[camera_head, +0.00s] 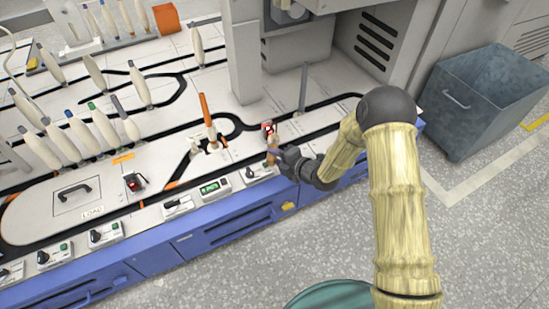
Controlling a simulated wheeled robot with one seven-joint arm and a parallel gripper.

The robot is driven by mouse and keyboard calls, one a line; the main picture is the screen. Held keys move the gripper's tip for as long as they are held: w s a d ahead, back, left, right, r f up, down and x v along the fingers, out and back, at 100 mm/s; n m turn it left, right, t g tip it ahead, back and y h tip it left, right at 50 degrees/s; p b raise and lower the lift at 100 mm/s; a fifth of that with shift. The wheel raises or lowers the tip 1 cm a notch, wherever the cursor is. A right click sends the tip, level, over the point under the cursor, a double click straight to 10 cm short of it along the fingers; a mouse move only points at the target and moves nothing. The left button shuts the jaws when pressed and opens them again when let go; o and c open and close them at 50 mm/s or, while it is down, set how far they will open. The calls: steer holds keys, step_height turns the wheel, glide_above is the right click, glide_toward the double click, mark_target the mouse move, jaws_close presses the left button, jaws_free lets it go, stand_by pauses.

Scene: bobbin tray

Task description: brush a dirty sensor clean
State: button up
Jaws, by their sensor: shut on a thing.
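My gripper (276,152) is at the front edge of the machine's white top, right of the middle. It is shut on a small tan and brown thing, which looks like a brush (271,159); the view is too small to show its bristles. A small red and white part (268,128), perhaps a sensor, stands just behind the gripper; I cannot tell if the brush touches it. A black and red device (134,183), perhaps another sensor, sits on the white top further left. I cannot make out dirt on either.
Several pale bobbins (103,124) stand at the left. An orange rod (207,112) stands upright left of my gripper, and a grey post (303,88) behind it. Switch boxes (178,207) line the front edge. A grey bin (487,110) stands on the floor at right.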

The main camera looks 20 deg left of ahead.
steer(key=shift+s+a+f+b, duration=0.45)
steer(key=shift+s+a+b, duration=0.05)
steer(key=shift+s+a, duration=0.3)
steer(key=shift+w+d+r, duration=0.2)
steer(key=shift+w+d, duration=0.15)
steer(key=shift+w, duration=0.15)
steer(key=shift+w+d+r, duration=0.15)
steer(key=shift+w+d, duration=0.2)
steer(key=shift+w, duration=0.1)
steer(key=shift+s+a+r, duration=0.2)
steer(key=shift+s+a, duration=0.55)
steer(key=shift+s, duration=0.15)
jaws_close()
